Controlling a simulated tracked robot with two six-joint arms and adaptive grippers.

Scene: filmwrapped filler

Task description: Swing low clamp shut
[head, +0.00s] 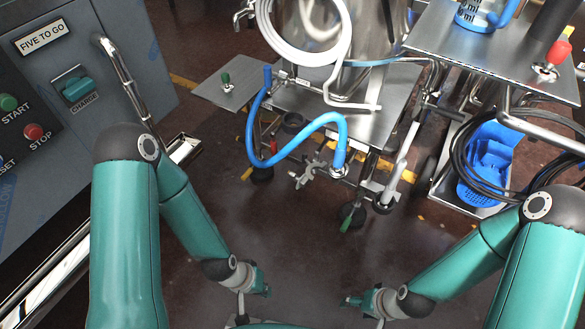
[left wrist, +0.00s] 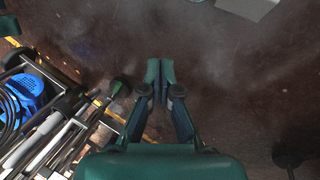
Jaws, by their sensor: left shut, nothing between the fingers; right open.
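A grey metal clamp (head: 308,172) hangs low at the front of the steel cart, left of the lower end of a blue hose (head: 333,120). It looks swung open, though its parts are small. The hose ends at a metal fitting (head: 340,172) beside the clamp. My left gripper (head: 264,285) is below the clamp in the head view, apart from it, over bare floor. The left wrist view shows its fingers (left wrist: 160,72) shut together with nothing between them. My right gripper (head: 350,300) is open and empty at the lower middle, also apart from the clamp.
The cart's steel top (head: 290,103) carries a large vessel (head: 365,50). A grey control cabinet (head: 50,90) stands left. A second cart (head: 480,50) and a blue bin (head: 490,160) stand right. Floor in front is clear.

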